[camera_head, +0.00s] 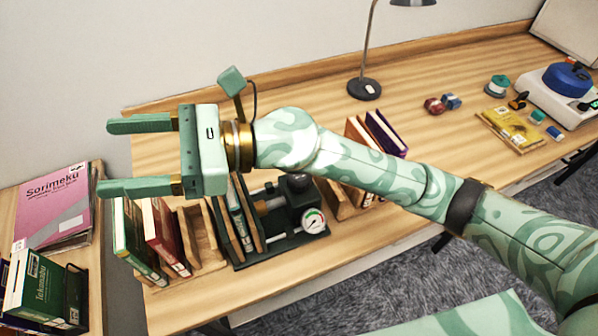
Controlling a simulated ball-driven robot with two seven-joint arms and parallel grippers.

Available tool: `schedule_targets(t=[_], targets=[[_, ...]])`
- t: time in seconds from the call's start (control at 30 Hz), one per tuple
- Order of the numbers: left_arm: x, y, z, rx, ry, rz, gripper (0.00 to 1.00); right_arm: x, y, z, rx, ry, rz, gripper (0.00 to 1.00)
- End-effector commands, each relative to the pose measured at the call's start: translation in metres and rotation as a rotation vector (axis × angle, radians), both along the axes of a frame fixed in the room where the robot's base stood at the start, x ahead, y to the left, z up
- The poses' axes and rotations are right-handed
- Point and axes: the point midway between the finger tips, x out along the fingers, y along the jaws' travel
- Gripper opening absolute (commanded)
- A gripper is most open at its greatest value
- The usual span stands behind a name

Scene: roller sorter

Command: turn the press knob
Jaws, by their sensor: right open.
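The press (283,237) is a dark device with a round pressure gauge (313,221), standing on the wooden bench at the lower middle. A dark block-like part that may be its knob (298,183) sits on top, just below my right forearm. Books stand in the press's left side, partly hidden by my gripper. My right gripper (106,158) is open and empty, its two green fingers pointing left. It is above and to the left of the press, apart from it. My left gripper is not in view.
Upright books (160,240) stand left of the press, and others (384,134) behind my forearm. A lamp (365,88) stands at the back. A white machine with a blue top (567,80) and small items are at the right.

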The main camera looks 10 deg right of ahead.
Motion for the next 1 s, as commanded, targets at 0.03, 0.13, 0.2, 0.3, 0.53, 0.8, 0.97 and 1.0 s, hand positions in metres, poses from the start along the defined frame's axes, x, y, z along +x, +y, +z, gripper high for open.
schedule_targets(t=[0.03, 0.13, 0.2, 0.3, 0.53, 0.8, 0.97, 1.0], targets=[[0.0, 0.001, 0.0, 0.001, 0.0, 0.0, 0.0, -0.005, 0.005, -0.027, -0.191, -0.217, 0.095, 0.73], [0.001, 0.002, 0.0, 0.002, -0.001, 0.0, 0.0, 0.011, -0.024, -0.093, -0.603, -0.588, 0.294, 0.73], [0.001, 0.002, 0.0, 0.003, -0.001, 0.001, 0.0, 0.041, -0.067, -0.121, -0.877, -0.756, 0.407, 0.73], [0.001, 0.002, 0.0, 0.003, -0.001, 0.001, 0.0, 0.085, -0.133, -0.13, -1.206, -0.874, 0.519, 0.73], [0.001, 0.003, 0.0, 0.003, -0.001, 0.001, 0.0, 0.131, -0.217, -0.109, -1.572, -0.889, 0.609, 0.73], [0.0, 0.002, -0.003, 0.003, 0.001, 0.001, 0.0, 0.131, -0.222, -0.15, -1.59, -0.881, 0.622, 0.73], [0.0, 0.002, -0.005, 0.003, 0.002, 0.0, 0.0, 0.131, -0.222, -0.192, -1.589, -0.879, 0.621, 0.73], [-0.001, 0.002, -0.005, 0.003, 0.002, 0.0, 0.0, 0.131, -0.221, -0.202, -1.589, -0.881, 0.62, 0.73]])
